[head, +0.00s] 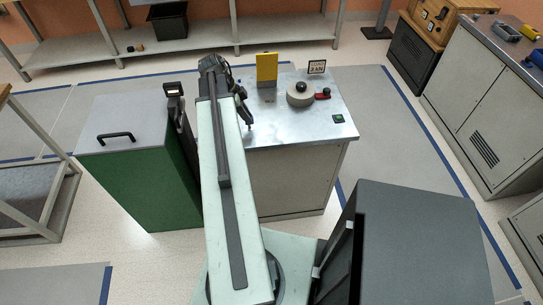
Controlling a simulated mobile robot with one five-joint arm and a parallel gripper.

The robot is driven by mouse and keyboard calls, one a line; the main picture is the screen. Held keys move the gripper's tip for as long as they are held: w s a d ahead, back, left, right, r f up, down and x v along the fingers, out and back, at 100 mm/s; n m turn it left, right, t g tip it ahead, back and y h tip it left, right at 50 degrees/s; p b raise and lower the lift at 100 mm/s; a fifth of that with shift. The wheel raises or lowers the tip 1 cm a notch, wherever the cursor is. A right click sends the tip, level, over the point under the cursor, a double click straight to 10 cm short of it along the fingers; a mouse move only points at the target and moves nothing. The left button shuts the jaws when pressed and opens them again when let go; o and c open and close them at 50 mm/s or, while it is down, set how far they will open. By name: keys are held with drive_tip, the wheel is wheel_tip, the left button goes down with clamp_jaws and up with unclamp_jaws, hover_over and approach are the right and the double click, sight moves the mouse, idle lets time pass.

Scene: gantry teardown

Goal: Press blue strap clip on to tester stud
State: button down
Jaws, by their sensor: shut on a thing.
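My arm reaches away from me over the metal-topped bench (290,127). My gripper (248,122) is small and dark, just right of the arm's far end, over the bench's left part. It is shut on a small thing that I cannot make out. I cannot pick out a blue strap clip. A round pale drum (299,98) with a black knob stands on the bench, right of my gripper and apart from it. A small sign (317,67) stands behind it. I cannot tell which part is the tester stud; my arm hides part of the bench.
A yellow upright block (266,67) stands at the bench's back. A red-and-black piece (323,94) lies beside the drum. A dark grey box (415,245) is near at right. Floor right of the bench is clear.

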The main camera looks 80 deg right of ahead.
drive_tip(key=shift+r+p, duration=0.85)
drive_tip(key=shift+r, duration=0.5)
